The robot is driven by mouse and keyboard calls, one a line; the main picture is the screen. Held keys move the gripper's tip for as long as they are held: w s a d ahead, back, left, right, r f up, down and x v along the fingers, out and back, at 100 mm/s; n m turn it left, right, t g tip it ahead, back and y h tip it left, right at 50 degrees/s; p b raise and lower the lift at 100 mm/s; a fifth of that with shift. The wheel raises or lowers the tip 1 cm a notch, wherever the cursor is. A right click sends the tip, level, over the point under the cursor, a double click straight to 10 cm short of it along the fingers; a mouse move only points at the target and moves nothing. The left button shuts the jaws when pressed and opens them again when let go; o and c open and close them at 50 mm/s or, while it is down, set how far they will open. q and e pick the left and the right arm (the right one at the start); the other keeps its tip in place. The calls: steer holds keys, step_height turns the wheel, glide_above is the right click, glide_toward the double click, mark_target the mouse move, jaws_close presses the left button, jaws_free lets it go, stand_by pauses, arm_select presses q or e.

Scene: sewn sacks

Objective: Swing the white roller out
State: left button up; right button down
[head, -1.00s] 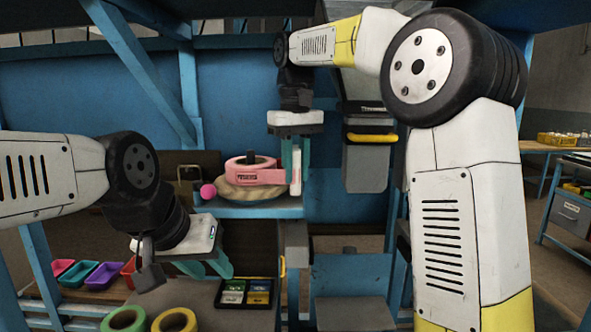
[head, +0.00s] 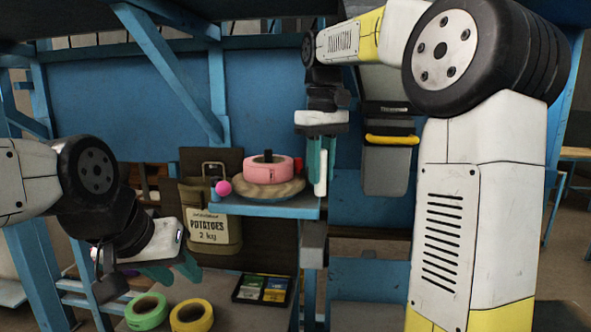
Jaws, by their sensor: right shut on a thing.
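The white roller (head: 321,174) stands upright at the right end of the blue shelf (head: 270,210). My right gripper (head: 321,160) hangs down from above with its teal fingers on either side of the roller, shut on it. To the left of the roller, a pink tape roll (head: 264,174) lies on a round beige disc (head: 250,193) around a dark spindle. My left gripper (head: 173,274) is at the lower left, open and empty, apart from the shelf and in front of the lower part of a sack.
An olive sack labelled potatoes (head: 208,226) hangs left of the shelf, near a pink ball (head: 223,188). Green (head: 146,311) and yellow (head: 191,315) tape rolls and a black tray (head: 262,288) lie below. A grey unit with a yellow handle (head: 390,140) is right of my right gripper.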

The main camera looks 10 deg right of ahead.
steer(key=shift+w+d+r+n, duration=0.1)
steer(key=shift+w+d+n, duration=0.05)
steer(key=shift+d+n, duration=1)
steer(key=shift+a, duration=0.2)
steer(key=c, duration=1.2)
jaws_free()
steer(key=shift+a, duration=0.15)
